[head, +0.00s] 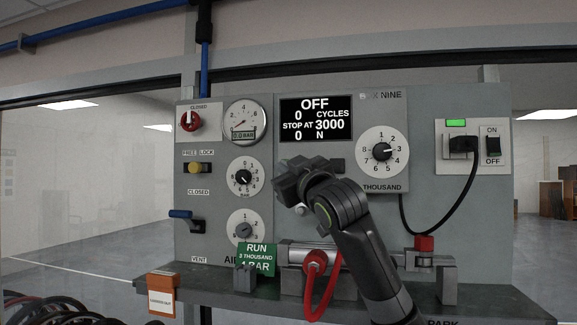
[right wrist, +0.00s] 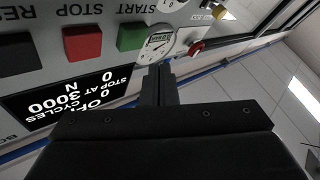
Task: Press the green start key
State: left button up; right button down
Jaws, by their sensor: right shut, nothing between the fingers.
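The green start key (right wrist: 130,38) shows in the right wrist view, upside down, under the word START. The red stop key (right wrist: 82,44) and a dark reset key (right wrist: 15,52) sit in a row to its left. My right gripper (right wrist: 157,70) is shut and empty, its fingertips just right of and below the green key in that picture. I cannot tell how far the tips are from the panel. In the head view the right gripper (head: 289,184) is in front of the panel below the display (head: 316,119) and hides the green key. My left gripper is not in view.
The grey panel (head: 222,150) carries a gauge (head: 246,122), several dials, a red knob (head: 188,121) and a blue lever (head: 184,214). The display reads OFF and 0 cycles.

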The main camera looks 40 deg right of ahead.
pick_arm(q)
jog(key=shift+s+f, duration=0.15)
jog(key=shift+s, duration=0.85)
pick_arm(e)
jog(key=shift+w+d, duration=0.8)
jog(key=shift+w, duration=0.1)
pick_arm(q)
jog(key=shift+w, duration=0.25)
pick_arm(e)
jog(key=shift+d, duration=0.15)
jog(key=shift+w+d, duration=0.25)
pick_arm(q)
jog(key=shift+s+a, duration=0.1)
pick_arm(e)
jog(key=shift+w+d, duration=0.25)
jog(key=shift+d, duration=0.05)
dwell(1.0)
jog(key=shift+s+a, duration=0.1)
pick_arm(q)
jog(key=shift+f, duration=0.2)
pick_arm(e)
jog(key=shift+s+a, duration=0.4)
jog(key=shift+a, duration=0.1)
